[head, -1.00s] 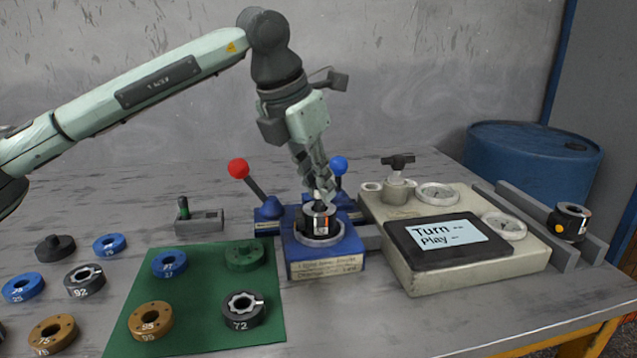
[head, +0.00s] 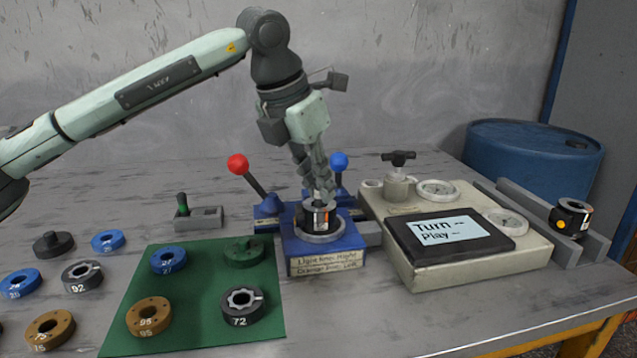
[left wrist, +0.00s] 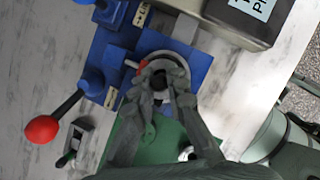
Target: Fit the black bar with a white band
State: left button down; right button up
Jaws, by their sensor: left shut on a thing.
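My left gripper (head: 322,194) points down over the black round motor housing (head: 318,218), which has white and orange marks on its side. The housing sits in the ring of the blue fixture (head: 300,262). The gripper is shut on a dark piece (left wrist: 160,82), seen between its fingertips in the left wrist view. This seems to be the black bar, but its white band cannot be made out. The piece is at the housing's centre; the fingers hide how deep it sits. My right gripper is not in view.
Red-knob (head: 238,164) and blue-knob (head: 339,161) levers flank the fixture. A green mat (head: 205,318) with rings lies left. Another black housing (head: 570,218) rests on grey rails. Bare table lies in front.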

pick_arm(q)
jog(key=c, duration=1.5)
grip_release()
jog(key=shift+o, duration=0.5)
jog(key=o, duration=0.4)
jog(key=shift+c, duration=0.2)
jog(key=shift+r, duration=0.15)
jog(key=shift+r+p, duration=1.7)
jog(key=shift+r, duration=1.3)
jog(key=shift+f, duration=0.1)
